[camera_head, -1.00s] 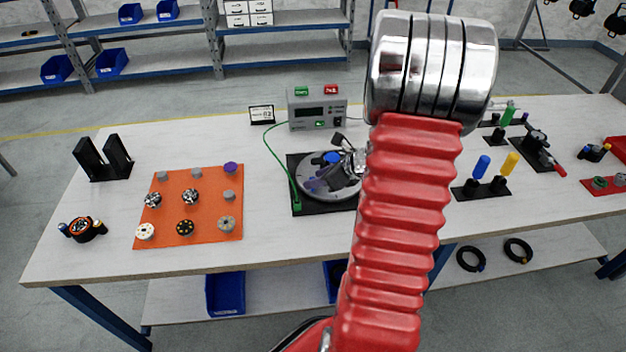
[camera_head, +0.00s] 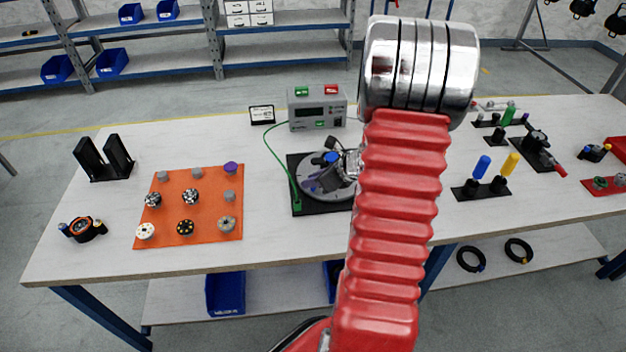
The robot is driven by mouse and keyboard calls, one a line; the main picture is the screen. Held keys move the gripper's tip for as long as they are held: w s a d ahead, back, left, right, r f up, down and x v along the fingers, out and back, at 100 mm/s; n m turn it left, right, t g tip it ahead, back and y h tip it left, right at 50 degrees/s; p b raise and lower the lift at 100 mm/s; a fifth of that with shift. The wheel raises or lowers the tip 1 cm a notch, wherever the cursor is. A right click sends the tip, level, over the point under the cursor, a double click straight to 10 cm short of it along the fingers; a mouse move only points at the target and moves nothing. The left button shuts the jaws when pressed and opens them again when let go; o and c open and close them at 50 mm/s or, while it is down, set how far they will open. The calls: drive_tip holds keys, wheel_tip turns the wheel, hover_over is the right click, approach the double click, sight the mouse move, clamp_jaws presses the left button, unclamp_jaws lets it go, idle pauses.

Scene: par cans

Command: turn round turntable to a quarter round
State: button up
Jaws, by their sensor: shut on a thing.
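The round turntable (camera_head: 312,189) is a grey disc on a black square base (camera_head: 305,207) in the middle of the bench. A blue knob (camera_head: 332,158) and dark parts show on the disc. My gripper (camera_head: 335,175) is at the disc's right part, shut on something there. My red arm hides the right side of the turntable and its base, and the fingertips are too small to make out exactly what they hold. A green cable runs from the base's front left corner to the grey meter box (camera_head: 317,110) behind.
An orange mat (camera_head: 210,183) with several round parts lies to the left, with a black two-post stand (camera_head: 105,158) farther left. A small sign (camera_head: 262,115) stands behind. Blue and yellow handles (camera_head: 497,170) stand to the right. White bench top is clear between mat and turntable.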

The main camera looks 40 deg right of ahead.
clamp_jaws()
drive_tip(key=shift+a, duration=0.15)
